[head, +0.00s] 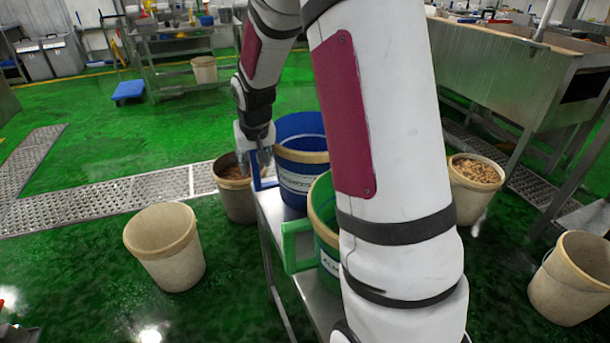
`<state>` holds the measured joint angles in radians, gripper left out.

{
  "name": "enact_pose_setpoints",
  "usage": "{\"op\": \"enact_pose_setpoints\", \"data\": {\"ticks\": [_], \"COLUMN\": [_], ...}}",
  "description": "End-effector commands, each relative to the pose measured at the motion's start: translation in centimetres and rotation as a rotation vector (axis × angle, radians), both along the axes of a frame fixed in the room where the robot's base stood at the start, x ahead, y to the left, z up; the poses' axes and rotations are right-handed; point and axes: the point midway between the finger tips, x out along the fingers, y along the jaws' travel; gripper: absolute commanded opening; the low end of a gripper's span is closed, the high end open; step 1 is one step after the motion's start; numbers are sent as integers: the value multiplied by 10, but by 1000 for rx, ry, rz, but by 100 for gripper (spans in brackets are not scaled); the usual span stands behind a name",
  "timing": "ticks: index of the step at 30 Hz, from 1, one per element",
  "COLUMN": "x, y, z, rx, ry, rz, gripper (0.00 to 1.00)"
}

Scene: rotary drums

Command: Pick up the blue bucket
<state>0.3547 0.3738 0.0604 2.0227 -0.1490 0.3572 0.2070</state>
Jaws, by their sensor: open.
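The blue bucket (303,165) stands upright on a metal stand, with a tan band around its rim, a white label and a blue handle on its left side. My gripper (256,170) points down at the left side of the bucket, by the blue handle. Its fingers look apart. I cannot tell whether they straddle or touch the handle. My arm covers part of the view to the right of the bucket.
A green bucket (324,222) stands on the same stand (273,220), nearer and partly behind my arm. Tan buckets stand on the floor at the left (165,247), behind my gripper (236,200) and at the right (572,280). Green floor (80,285) is open at the left.

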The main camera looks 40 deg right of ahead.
Motion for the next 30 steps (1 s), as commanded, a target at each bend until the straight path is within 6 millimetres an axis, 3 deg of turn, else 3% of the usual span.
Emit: {"op": "enact_pose_setpoints", "data": {"ticks": [9,17,18,23,30], "x": [13,15,15,15,16], "y": [-4,-5,-5,-5,-6], "z": [-41,-46,-46,-45,-44], "rx": [1,0,0,0,-2], "ry": [3,0,0,0,-3], "rz": [0,0,0,0,2], "gripper": [42,42,39,3,0]}}
